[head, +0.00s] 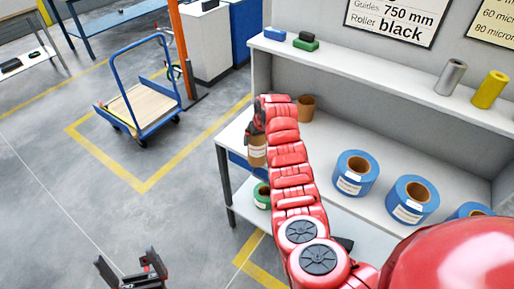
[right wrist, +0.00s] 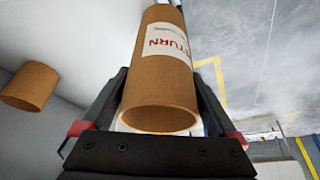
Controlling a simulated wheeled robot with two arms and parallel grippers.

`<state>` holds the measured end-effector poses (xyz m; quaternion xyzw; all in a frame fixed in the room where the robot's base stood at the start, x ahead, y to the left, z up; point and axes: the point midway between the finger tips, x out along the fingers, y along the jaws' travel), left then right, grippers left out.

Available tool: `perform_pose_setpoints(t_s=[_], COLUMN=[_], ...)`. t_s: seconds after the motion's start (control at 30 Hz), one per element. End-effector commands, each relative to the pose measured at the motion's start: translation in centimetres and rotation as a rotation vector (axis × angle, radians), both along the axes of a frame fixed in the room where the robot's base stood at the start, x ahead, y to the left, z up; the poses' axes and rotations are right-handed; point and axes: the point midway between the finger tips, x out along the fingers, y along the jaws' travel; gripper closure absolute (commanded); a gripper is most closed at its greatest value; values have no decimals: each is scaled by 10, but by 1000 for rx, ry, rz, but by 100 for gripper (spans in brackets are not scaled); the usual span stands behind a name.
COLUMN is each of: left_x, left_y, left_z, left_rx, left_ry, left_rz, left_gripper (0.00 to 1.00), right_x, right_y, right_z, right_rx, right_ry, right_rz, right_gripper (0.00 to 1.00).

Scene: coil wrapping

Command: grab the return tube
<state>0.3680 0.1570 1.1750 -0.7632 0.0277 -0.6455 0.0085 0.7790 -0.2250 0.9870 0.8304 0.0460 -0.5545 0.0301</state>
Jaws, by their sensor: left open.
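The return tube (right wrist: 165,60) is a brown cardboard tube with a white label reading RETURN in red. In the right wrist view it lies between the two fingers of my right gripper (right wrist: 162,90), which sit close against its sides, and one open end faces the camera. In the head view the tube (head: 257,152) shows below my right gripper (head: 258,118) at the left end of the workbench. I cannot tell whether its far end touches the bench. My left gripper (head: 133,272) is open and empty over the floor at the lower left.
Another brown tube (head: 306,108) stands on the workbench (head: 325,135), also visible in the right wrist view (right wrist: 28,86). Blue rolls (head: 356,173) stand to the right. A green roll (head: 262,196) is on the lower shelf. A blue cart (head: 140,103) stands on open floor.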

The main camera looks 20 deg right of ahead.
Motion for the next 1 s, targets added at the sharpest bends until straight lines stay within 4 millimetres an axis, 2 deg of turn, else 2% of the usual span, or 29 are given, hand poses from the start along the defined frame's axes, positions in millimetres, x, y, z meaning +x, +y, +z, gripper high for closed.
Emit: perform_pose_setpoints(t_s=[0.03, 0.07, 0.4, 0.5, 0.77, 1.0], left_x=[0, 0, 0, 0, 0, 0], left_y=[0, 0, 0, 0, 0, 0], left_z=[0, 0, 0, 0, -1, -14], left_rx=[0, 0, 0, 0, 0, 0], left_ry=[0, 0, 0, 0, 0, 0], left_rz=[0, 0, 0, 0, 0, 0], left_gripper=[0, 0, 0, 0, 0, 0], right_x=[0, 0, 0, 0, 0, 2], right_y=[0, 0, 0, 0, 0, 0], right_z=[0, 0, 0, 0, 1, 14], right_rx=[0, 0, 0, 0, 0, -2], right_ry=[0, 0, 0, 0, -1, -6], right_rz=[0, 0, 0, 0, 0, 0], right_gripper=[18, 23, 85, 100, 100, 100])
